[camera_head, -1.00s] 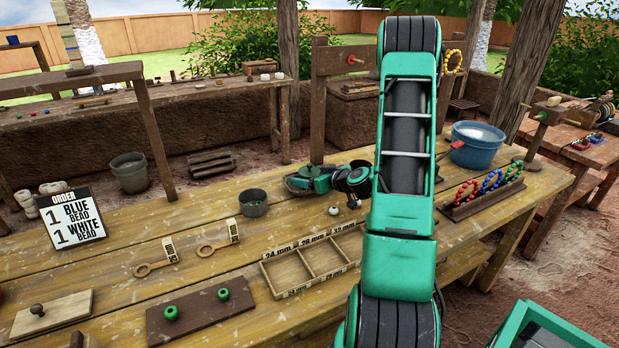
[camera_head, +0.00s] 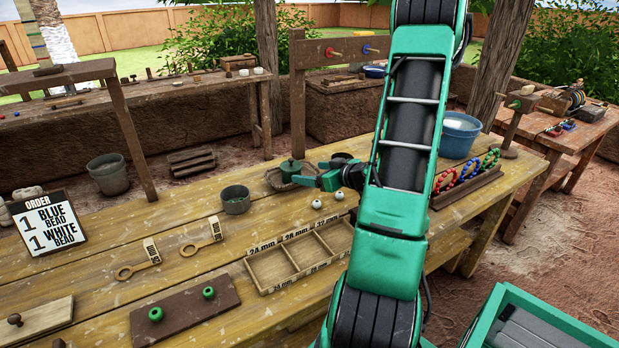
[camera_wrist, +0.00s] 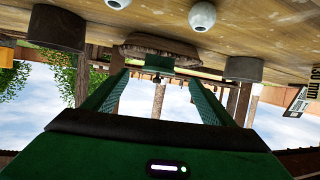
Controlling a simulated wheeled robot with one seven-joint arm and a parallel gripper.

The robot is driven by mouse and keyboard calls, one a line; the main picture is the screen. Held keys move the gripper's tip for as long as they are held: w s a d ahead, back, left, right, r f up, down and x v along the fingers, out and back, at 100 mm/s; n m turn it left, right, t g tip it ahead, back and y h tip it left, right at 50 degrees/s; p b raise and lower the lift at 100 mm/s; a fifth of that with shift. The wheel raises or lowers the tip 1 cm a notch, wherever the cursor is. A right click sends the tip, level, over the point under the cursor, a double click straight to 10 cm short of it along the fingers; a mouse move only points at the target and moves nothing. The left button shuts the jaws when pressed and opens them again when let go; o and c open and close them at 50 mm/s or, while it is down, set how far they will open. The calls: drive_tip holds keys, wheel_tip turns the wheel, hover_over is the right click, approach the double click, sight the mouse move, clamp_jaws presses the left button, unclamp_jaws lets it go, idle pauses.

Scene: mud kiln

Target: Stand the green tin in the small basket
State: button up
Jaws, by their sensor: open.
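The green tin (camera_head: 291,169), with a dark knob on top, stands upright in the small brown basket (camera_head: 276,184) on the workbench. In the wrist view, which is upside down, the tin (camera_wrist: 175,63) shows against the basket (camera_wrist: 160,46), its base hidden inside. My gripper (camera_head: 316,174) is open and empty, to the right of the tin in the head view, its fingers pointing at it. In the wrist view the fingers of my gripper (camera_wrist: 160,82) lie apart on either side of the tin's line, and the tin appears beyond their tips.
A grey bowl (camera_head: 235,200) stands left of the basket. White beads (camera_head: 317,204) lie loose in front of my gripper. A sorting tray (camera_head: 298,258) and bead rack (camera_head: 467,190) share the bench, with a blue bucket (camera_head: 460,135) behind the rack.

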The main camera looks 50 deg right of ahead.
drive_tip(key=a+y, duration=0.1)
drive_tip(key=a, duration=0.1)
drive_tip(key=a+n+g+y, duration=0.1)
drive_tip(key=a, duration=0.2)
drive_tip(key=a+g, duration=0.1)
drive_tip(key=a, duration=0.1)
drive_tip(key=shift+w+a+n+y, duration=0.1)
drive_tip(key=shift+a+n+y, duration=0.1)
drive_tip(key=shift+n+y, duration=0.15)
drive_tip(key=s+a+g, duration=0.1)
drive_tip(key=a, duration=0.1)
drive_tip(key=s+a+g, duration=0.2)
drive_tip(key=s+a+g+y, duration=0.1)
drive_tip(key=a, duration=0.2)
drive_tip(key=shift+s+a+f, duration=0.1)
drive_tip(key=shift+s+f, duration=0.05)
drive_tip(key=shift+s, duration=0.15)
drive_tip(key=s+a+r+m+g+h, duration=0.1)
drive_tip(key=s+a+r+m+g, duration=0.1)
drive_tip(key=s, duration=0.8)
drive_tip(key=s+a+r+m+g+h, duration=0.1)
drive_tip(key=s+r+m+g, duration=0.4)
drive_tip(key=s, duration=0.5)
drive_tip(key=shift+s+a+r+m, duration=0.35)
drive_tip(key=shift+a+r, duration=0.1)
drive_tip(key=shift+r, duration=0.25)
drive_tip(key=shift+h, duration=0.25)
